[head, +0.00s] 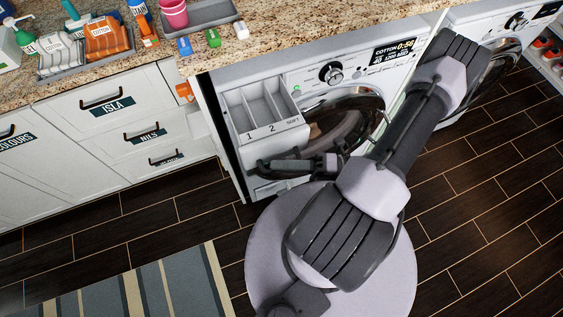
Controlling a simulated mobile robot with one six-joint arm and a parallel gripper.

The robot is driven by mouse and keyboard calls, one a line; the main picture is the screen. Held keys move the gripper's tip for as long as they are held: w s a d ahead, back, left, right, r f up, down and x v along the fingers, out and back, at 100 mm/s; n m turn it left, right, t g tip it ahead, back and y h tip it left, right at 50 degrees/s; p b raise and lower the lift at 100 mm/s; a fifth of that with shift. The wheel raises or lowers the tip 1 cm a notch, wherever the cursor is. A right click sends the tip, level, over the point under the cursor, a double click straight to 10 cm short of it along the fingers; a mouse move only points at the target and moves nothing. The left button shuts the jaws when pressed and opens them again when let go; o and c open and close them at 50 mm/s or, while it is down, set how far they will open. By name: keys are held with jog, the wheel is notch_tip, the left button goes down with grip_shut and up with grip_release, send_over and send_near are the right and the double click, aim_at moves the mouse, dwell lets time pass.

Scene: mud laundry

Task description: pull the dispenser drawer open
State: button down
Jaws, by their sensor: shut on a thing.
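The dispenser drawer (262,133) belongs to the white washing machine (313,84) in the middle of the head view. It stands out from the machine's front, and its compartments show from above. They are marked 1, 2 and SOFT along the front edge and look empty. My gripper (268,167) is at the lower front of the drawer, pointing left, and is shut on the drawer's front. The exact grip is partly hidden by the gripper's own dark body.
The round washer door (343,128) is just right of the drawer, partly behind my arm. A second machine (485,42) stands farther right. White cabinets (98,125) and a granite counter (280,25) with bottles and bins lie left and above. Dark floor (480,220) is clear at right.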

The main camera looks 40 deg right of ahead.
jog(key=c, duration=1.5)
grip_release()
jog(key=shift+o, duration=0.2)
jog(key=p+v, duration=0.1)
jog(key=v, duration=1.6)
jog(key=shift+d+p, duration=0.2)
jog(key=shift+p, duration=0.2)
jog(key=shift+s, duration=0.1)
